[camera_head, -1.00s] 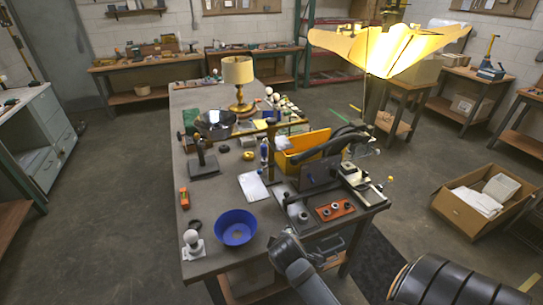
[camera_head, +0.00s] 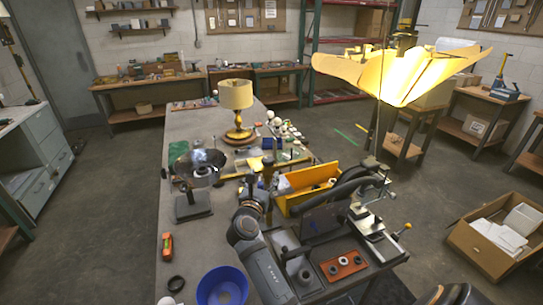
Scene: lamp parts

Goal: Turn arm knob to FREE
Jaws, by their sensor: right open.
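My right arm reaches up from the bottom over the near end of the workbench. My right gripper (camera_head: 269,175) is at its far end, small and dark against the clutter left of the yellow bin. It is open, and I see nothing held in it. A small black stand (camera_head: 193,206) with an upright post is left of the arm, apart from it. A clamp-like fixture (camera_head: 370,218) at the right bench edge has a lever with a yellow knob (camera_head: 407,227). I cannot tell which part is the arm knob, and no FREE marking is readable. My left gripper is not in view.
A yellow bin (camera_head: 305,180) with black tubing is beside my right arm. A blue bowl (camera_head: 222,287) and an orange level (camera_head: 168,247) are at the near left. A lit cream shade (camera_head: 400,75) hangs over the right side. A table lamp (camera_head: 237,97) stands farther back.

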